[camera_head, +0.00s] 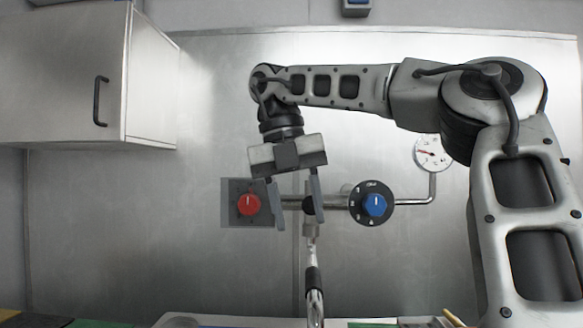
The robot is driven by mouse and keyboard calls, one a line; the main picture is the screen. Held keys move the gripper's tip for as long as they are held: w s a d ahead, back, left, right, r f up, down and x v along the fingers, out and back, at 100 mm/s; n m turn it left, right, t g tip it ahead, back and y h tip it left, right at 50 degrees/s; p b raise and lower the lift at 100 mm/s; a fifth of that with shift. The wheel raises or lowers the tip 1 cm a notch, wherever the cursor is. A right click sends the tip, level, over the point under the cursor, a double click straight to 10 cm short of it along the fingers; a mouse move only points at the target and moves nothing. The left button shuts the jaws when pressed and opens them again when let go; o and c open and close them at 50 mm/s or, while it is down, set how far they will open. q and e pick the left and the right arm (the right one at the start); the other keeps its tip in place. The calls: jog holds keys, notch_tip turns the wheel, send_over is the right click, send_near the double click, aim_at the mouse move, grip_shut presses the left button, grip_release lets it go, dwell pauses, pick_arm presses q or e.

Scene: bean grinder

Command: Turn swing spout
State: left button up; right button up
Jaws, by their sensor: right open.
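A wall-mounted tap has a horizontal pipe with a red knob on a dark plate (248,204) at its left and a blue knob on a black dial (374,205) at its right. The swing spout (314,283) is a chrome tube that hangs from the middle of the pipe and comes down toward me. My right gripper (300,223) is open in front of the pipe, fingers pointing down. Its left finger is beside the red knob's plate. Its right finger overlaps the top of the spout and hides part of the joint; I cannot tell whether they touch. My left gripper is out of view.
A round white gauge (432,152) on a bent pipe is at the right, close to my right arm. A steel cabinet (75,75) with a dark handle hangs at the upper left. Items line the bottom edge. The steel wall left of the tap is clear.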

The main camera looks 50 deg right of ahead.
jog(key=r+p, duration=0.1)
jog(key=r, duration=0.1)
jog(key=r+p, duration=0.1)
jog(key=w+r+p, duration=0.1)
jog(key=r, duration=0.1)
jog(key=shift+a+r, duration=0.3)
jog(key=shift+r, duration=0.05)
jog(key=shift+s+f, duration=0.1)
